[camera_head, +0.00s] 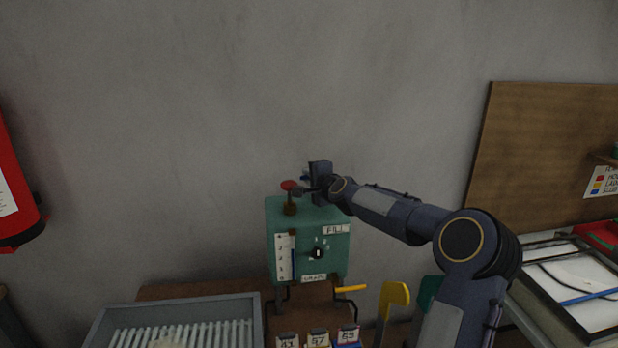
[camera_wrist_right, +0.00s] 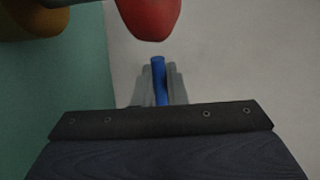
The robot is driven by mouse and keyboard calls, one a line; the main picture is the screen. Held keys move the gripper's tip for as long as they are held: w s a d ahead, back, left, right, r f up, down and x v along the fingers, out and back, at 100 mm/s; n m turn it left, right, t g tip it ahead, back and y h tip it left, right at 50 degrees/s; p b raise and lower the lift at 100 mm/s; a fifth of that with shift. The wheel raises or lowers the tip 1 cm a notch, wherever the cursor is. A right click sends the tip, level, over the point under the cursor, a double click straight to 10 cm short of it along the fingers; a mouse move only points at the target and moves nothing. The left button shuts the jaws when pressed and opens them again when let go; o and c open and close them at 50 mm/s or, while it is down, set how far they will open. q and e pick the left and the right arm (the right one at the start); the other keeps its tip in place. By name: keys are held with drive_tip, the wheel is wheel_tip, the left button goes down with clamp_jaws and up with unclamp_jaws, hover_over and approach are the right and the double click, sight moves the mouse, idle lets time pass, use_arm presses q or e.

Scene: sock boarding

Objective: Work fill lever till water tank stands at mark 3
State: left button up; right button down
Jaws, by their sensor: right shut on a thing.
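The green water tank (camera_head: 307,215) stands against the wall with a white gauge (camera_head: 282,262) on its front left. My right gripper (camera_head: 310,190) is above the tank's top right, shut on a blue lever handle (camera_head: 305,177). In the right wrist view the blue handle (camera_wrist_right: 158,78) lies between the fingers (camera_wrist_right: 160,84). A red knob (camera_head: 289,185) on a brown post is just left of the gripper. My left gripper is out of view.
A dark round knob (camera_head: 317,253) is on the tank front, below the FILL label (camera_head: 335,229). A yellow handle (camera_head: 350,289) sticks out at lower right. A grey ribbed tray (camera_head: 261,318) is front left. Yellow (camera_head: 396,293) and green boards stand near my right arm.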

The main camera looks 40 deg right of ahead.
drive_tip(key=m+h+p, duration=0.1)
drive_tip(key=p, duration=0.1)
drive_tip(key=w+m+g+h+p, duration=0.1)
drive_tip(key=p, duration=0.2)
drive_tip(key=shift+r+h, duration=0.3)
drive_tip(key=shift+h, duration=0.1)
drive_tip(key=shift+w+f+m+h+p, duration=0.1)
drive_tip(key=shift+f+m+h+p, duration=0.05)
drive_tip(key=shift+m+h+p, duration=0.2)
drive_tip(key=shift+d+f+m+g+h, duration=0.2)
drive_tip(key=shift+d+m+g+h, duration=0.05)
drive_tip(key=shift+m+g+h, duration=0.15)
drive_tip(key=c, duration=1.5)
unclamp_jaws()
drive_tip(key=shift+c, duration=0.2)
